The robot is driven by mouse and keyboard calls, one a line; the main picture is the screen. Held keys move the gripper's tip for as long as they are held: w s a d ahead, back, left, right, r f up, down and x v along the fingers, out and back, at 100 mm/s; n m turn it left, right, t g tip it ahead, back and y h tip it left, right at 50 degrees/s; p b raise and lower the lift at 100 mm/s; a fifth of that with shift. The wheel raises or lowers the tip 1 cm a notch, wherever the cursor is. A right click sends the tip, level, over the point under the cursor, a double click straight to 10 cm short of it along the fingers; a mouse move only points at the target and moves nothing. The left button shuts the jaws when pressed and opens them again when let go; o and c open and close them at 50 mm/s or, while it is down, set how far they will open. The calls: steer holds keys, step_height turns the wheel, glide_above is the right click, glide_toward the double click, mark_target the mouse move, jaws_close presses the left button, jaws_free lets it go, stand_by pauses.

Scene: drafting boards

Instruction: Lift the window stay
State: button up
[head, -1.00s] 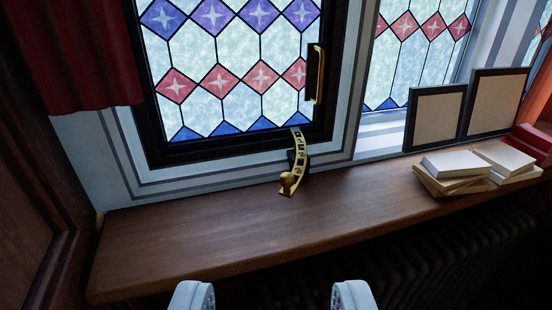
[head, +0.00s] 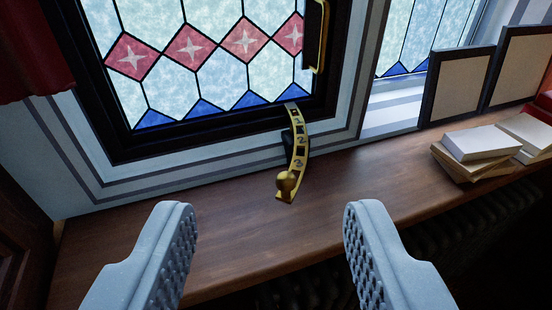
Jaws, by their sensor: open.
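The window stay (head: 299,150) is a curved brass bar with square holes and numbers, ending in a round knob (head: 287,182). Its upper end meets the bottom of the dark window frame (head: 230,130), and its knob end reaches out over the wooden sill. A dark piece sits behind its middle, partly hidden by the bar. My gripper (head: 270,222) is open and empty, with its two pale, studded fingers spread wide in the lower part of the view. The knob lies beyond the fingertips, between them in the picture, and nothing touches it.
The wooden sill (head: 225,240) is clear around the stay. Books (head: 480,145) and two dark-framed panels (head: 458,85) stand to the right. A brass handle (head: 322,35) is on the window's right side. A red curtain (head: 30,60) hangs at the left.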

steer(key=w+a+f+h+p, duration=0.15)
steer(key=w+f+p, duration=0.25)
steer(key=w+f, duration=0.45)
steer(key=t+p, duration=0.2)
steer(key=p, duration=0.3)
glide_toward(286, 173)
steer(key=shift+y, duration=0.25)
steer(key=w+p, duration=0.1)
steer(key=w, duration=0.2)
steer(key=w+p, duration=0.1)
steer(key=w, duration=0.3)
steer(key=w+d+f+p, duration=0.1)
steer(key=w, duration=0.3)
steer(key=shift+w, duration=0.15)
jaws_close()
